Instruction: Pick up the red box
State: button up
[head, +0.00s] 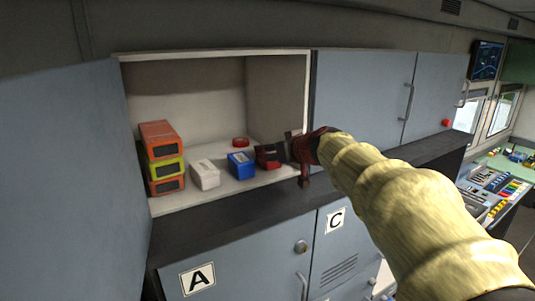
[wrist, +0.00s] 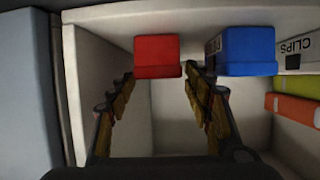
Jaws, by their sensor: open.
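The red box (head: 266,157) sits on the cabinet shelf, at the right end of a row of boxes. In the wrist view the red box (wrist: 157,56) shows just beyond my fingertips, roughly centred between them. My gripper (head: 286,150) is open at the shelf's right side and hides part of the box in the head view. In the wrist view my gripper (wrist: 159,78) has its two fingers spread with nothing held between them. I cannot tell whether the fingertips overlap the box's sides.
A blue box (head: 241,165) stands close beside the red box; in the wrist view it (wrist: 246,51) is near the right finger. A white box (head: 205,174), stacked orange and yellow boxes (head: 163,158) and a red round item (head: 240,141) share the shelf. Cabinet walls enclose it.

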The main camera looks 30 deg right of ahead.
jog(key=shift+p+x, duration=0.45)
jog(key=shift+x, duration=1.35)
jog(key=shift+r, duration=0.15)
jog(key=shift+d, duration=0.1)
jog(key=shift+c, duration=1)
jog(key=c, duration=0.7)
jog(key=shift+c, duration=0.5)
